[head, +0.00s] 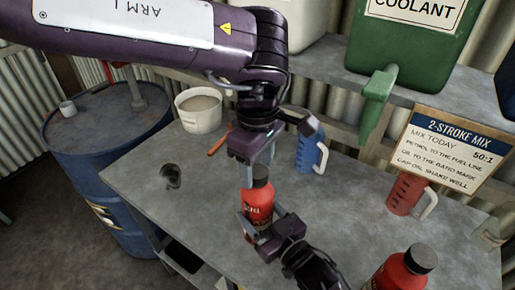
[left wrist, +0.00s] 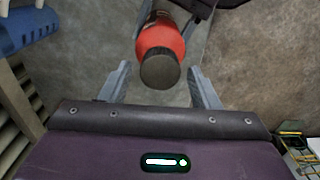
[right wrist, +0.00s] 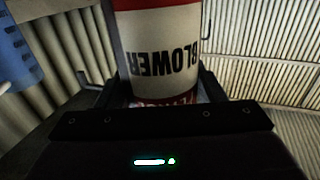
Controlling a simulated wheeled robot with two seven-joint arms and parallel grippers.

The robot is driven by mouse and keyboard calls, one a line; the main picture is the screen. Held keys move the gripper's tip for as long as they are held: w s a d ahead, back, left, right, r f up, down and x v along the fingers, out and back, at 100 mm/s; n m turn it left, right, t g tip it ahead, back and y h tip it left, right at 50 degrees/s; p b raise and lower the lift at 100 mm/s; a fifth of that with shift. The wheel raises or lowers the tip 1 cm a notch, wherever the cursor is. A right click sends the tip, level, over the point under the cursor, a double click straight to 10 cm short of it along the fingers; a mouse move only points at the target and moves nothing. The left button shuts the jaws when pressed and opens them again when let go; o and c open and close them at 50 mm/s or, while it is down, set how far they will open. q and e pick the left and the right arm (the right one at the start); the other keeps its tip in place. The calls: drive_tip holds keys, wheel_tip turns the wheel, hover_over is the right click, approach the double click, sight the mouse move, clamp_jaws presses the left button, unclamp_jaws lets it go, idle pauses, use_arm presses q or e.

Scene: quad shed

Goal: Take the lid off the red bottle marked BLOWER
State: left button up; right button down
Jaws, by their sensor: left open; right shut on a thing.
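The red bottle (head: 258,205) stands upright above the grey workbench, its dark lid (head: 257,172) on top. The right wrist view shows its white label (right wrist: 160,60) reading BLOWER, upside down. My right gripper (head: 262,226) is shut around the bottle's body from the front. My left gripper (head: 256,162) points down over the bottle top and is open. In the left wrist view the lid (left wrist: 160,70) lies between the two spread fingers, nearer their tips, with gaps on both sides. Part of the lid is hidden behind the left fingers in the head view.
The grey workbench (head: 140,185) holds a blue jug (head: 311,153), a red jug (head: 406,193), a white tub (head: 199,112) and a small dark cup (head: 172,177). Another red bottle (head: 402,272) with a dark lid stands front right. A 2-stroke sign (head: 448,150) stands behind.

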use_arm(q)
drive_tip(key=shift+f, duration=0.45)
drive_tip(key=shift+c, duration=0.4)
